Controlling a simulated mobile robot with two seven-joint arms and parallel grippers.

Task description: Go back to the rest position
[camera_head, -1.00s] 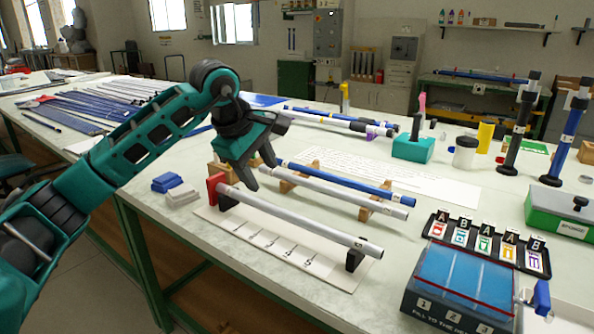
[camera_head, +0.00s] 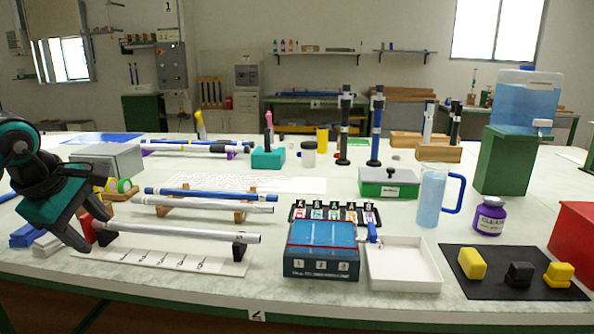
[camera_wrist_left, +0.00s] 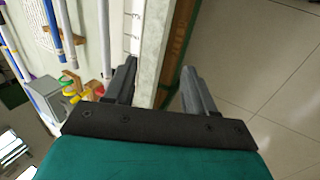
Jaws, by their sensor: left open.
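My left gripper (camera_head: 88,226) is at the left edge of the head view, open, beside the left end of a grey rod on a white measuring board. In the left wrist view the open jaws (camera_wrist_left: 158,76) are empty, with the table's edge and the floor beyond them. The grey rod (camera_head: 180,232) lies across black supports on the board (camera_head: 150,258). A second grey rod (camera_head: 205,205) and a blue rod (camera_head: 205,194) lie on wooden rests (camera_head: 240,216) behind it. My right gripper is not in view.
A blue box with numbered lanes (camera_head: 320,268), an empty white tray (camera_head: 405,283) and a black mat (camera_head: 480,285) with yellow and black pieces stand along the front. A jug (camera_head: 430,200), purple bottle (camera_head: 490,217) and red box (camera_head: 572,240) stand right. Floor shows beyond the table edge.

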